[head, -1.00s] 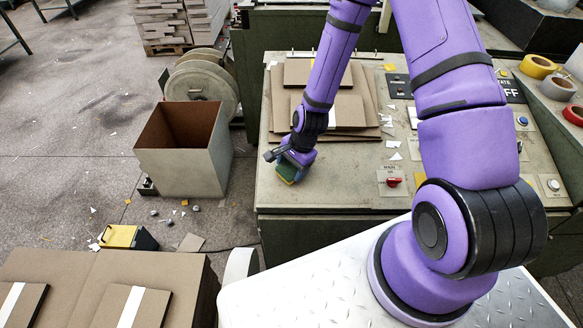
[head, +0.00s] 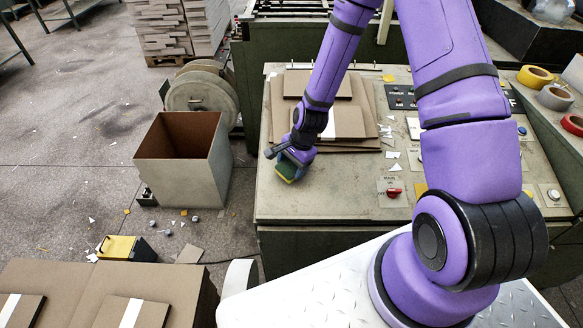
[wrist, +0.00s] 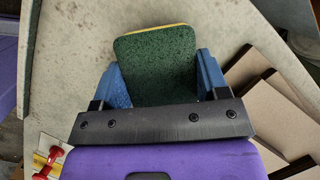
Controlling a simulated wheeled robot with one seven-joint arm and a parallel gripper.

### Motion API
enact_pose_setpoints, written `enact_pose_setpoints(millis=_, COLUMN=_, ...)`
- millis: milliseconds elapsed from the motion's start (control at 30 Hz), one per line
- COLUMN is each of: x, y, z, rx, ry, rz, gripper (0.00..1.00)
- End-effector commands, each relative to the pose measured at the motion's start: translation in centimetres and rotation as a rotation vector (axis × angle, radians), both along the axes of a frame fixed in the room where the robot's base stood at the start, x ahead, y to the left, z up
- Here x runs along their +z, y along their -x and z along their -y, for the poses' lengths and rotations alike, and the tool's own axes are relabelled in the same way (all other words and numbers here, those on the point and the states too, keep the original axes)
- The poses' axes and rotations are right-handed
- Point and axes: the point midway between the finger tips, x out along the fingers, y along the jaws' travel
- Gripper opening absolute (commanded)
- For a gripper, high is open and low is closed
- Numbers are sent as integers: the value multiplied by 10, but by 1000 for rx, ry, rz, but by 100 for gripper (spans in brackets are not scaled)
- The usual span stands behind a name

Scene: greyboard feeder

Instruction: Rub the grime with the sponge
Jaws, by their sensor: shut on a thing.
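The sponge (wrist: 157,68) has a green scouring face and a yellow edge. My gripper (wrist: 160,85) is shut on it, with a blue finger on each side. In the head view the sponge (head: 288,172) is at the tip of my gripper (head: 288,160), low over the left part of the worn greenish machine top (head: 330,200). I cannot tell whether the sponge touches the surface. Faint dark specks and stains (wrist: 75,60) show on the top in the wrist view. No distinct grime patch stands out, and my arm and sponge hide part of the top.
Stacked brown boards (head: 350,92) lie behind the gripper on the machine top. A red switch (head: 393,192) and control panels are to the right. An open grey bin (head: 190,178) stands on the floor to the left. The front left of the top is clear.

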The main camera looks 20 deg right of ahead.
Motion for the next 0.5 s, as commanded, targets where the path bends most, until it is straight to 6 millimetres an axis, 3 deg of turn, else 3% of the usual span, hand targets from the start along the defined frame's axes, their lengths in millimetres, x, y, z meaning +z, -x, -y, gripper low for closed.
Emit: enact_pose_setpoints(millis=500, x=40, y=11, z=-5, rx=3, ry=-1, rz=-2, gripper=45)
